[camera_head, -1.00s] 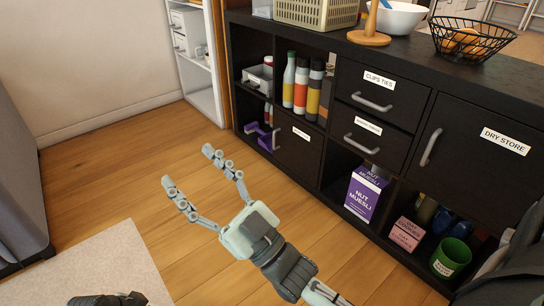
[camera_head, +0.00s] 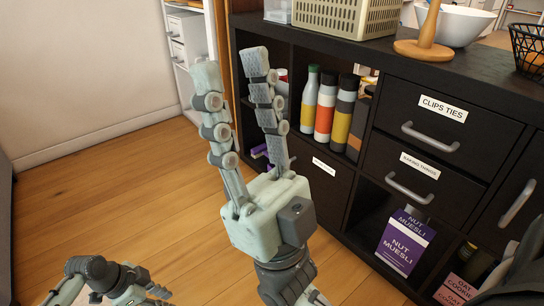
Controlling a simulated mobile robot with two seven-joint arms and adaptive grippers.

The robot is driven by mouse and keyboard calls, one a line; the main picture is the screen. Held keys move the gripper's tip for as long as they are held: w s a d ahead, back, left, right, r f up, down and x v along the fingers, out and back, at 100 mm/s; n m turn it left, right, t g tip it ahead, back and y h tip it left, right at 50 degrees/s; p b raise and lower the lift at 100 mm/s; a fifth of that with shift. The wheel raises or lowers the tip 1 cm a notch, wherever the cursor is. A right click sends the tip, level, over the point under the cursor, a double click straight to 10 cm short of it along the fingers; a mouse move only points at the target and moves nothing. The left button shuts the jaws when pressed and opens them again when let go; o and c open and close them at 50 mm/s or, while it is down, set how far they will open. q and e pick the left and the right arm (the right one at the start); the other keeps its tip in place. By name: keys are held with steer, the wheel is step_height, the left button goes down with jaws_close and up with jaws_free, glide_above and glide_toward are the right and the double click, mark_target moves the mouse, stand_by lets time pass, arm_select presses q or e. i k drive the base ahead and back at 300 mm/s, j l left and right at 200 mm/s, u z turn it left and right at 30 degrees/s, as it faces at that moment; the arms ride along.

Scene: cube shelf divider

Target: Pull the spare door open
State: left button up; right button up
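The likely spare door (camera_head: 318,195) is the dark lower-left door of the shelf unit in the head view. It looks closed. Its small white label (camera_head: 324,166) is too small to read. Its handle is hidden behind my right gripper. My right gripper (camera_head: 232,72) is raised in front of the unit's left end. Its two fingers are apart with nothing between them, and it covers part of the door's left side. I cannot tell whether it touches the unit. Part of my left arm and perhaps its gripper (camera_head: 125,288) show at the bottom left, and the fingers are unclear.
Bottles (camera_head: 326,110) stand in the cubby above the door. Drawers (camera_head: 440,122) and a nut muesli box (camera_head: 404,243) are to the right. A basket (camera_head: 345,14), a wooden stand (camera_head: 426,46) and a white bowl (camera_head: 458,24) are on top. The wooden floor (camera_head: 130,210) at left is clear.

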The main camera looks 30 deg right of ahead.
mark_target(331, 181)
steer(key=i+l, duration=0.25)
steer(key=i, duration=0.2)
steer(key=i+l, duration=0.25)
steer(key=i, duration=0.2)
steer(key=i+l, duration=0.2)
steer(key=i, duration=0.2)
steer(key=l+z, duration=0.05)
